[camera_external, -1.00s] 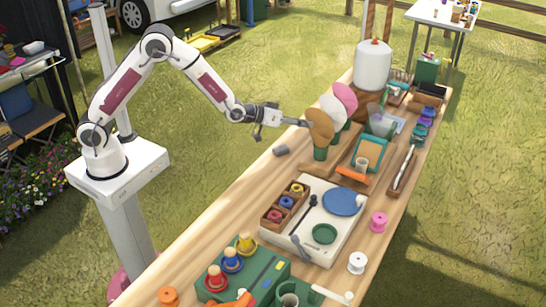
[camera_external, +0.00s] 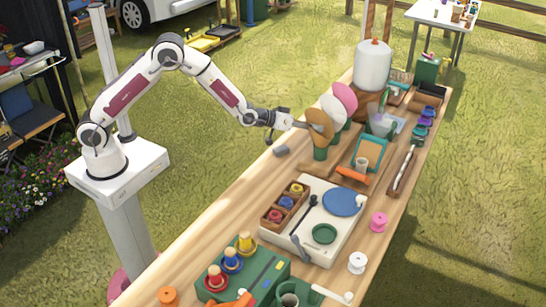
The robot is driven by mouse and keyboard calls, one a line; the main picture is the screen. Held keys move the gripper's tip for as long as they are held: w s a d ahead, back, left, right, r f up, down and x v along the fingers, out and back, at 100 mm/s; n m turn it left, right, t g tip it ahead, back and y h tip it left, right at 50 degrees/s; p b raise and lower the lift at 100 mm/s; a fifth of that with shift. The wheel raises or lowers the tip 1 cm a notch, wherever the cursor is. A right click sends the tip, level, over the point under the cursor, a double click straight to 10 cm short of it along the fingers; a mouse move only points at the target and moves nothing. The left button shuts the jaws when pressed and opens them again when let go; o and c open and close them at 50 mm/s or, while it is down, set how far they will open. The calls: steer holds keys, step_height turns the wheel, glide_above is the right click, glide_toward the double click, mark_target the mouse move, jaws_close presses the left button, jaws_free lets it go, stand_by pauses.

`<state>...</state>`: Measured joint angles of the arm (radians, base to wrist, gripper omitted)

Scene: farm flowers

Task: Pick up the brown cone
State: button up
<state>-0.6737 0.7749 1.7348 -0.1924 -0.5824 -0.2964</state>
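The brown cone (camera_external: 322,124) stands upright in a dark green holder (camera_external: 320,153) on a wooden board at the table's left edge. A white cone and a pink cone stand behind it. My gripper (camera_external: 308,126) reaches in from the left, with a fingertip overlapping the left side of the brown cone in the picture. Whether it touches the cone, and whether the fingers are apart or closed, is too small to tell.
The white cone (camera_external: 333,110) and the pink cone (camera_external: 345,98) stand close behind the brown one. A grey cylinder (camera_external: 281,150) lies on the table below my gripper. A teal-framed box (camera_external: 368,152) and an orange-handled tool (camera_external: 352,174) are to the right.

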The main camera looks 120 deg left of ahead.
steer(key=shift+w+a+f, duration=0.1)
steer(key=shift+w+a, duration=0.05)
steer(key=shift+a, duration=0.05)
stand_by(0.4)
jaws_close()
